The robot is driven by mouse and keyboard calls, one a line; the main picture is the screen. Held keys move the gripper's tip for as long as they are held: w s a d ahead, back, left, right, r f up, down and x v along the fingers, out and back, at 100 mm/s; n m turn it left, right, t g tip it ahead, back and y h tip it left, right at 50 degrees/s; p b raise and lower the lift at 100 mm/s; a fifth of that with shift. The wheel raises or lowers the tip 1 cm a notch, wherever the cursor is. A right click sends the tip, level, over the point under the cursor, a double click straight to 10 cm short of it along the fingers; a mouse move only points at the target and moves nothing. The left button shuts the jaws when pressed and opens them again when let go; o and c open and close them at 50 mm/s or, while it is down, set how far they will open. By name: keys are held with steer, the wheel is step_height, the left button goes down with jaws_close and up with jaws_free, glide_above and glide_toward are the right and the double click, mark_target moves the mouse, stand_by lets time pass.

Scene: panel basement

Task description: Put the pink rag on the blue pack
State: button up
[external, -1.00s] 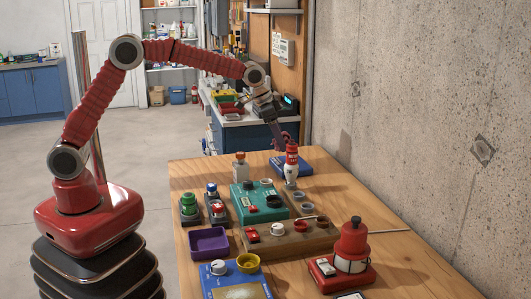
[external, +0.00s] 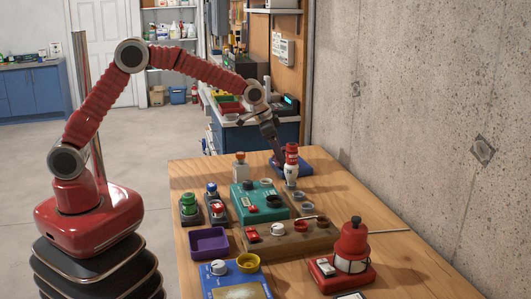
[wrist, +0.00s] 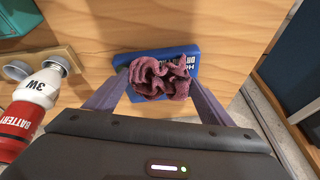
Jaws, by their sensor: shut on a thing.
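The pink rag (wrist: 160,77) is a crumpled dark pink bundle between my gripper's fingers in the wrist view. My gripper (wrist: 158,88) is shut on it. The blue pack (wrist: 189,56) lies flat on the table just beyond and under the rag, partly covered by it, with white lettering on top. In the external view the blue pack (external: 300,169) is at the far end of the table, and my gripper (external: 278,163) is low over it. The rag cannot be made out clearly there. I cannot tell whether the rag touches the pack.
A red and white battery bottle (external: 291,165) stands close to the pack, and it also shows in the wrist view (wrist: 30,105). A green panel box (external: 262,200) and a brown control block (external: 282,236) are nearer. The table edge lies just right of the pack in the wrist view.

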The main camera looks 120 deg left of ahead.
steer(key=shift+f, duration=0.1)
steer(key=o, duration=1)
steer(key=v, duration=1.2)
stand_by(0.4)
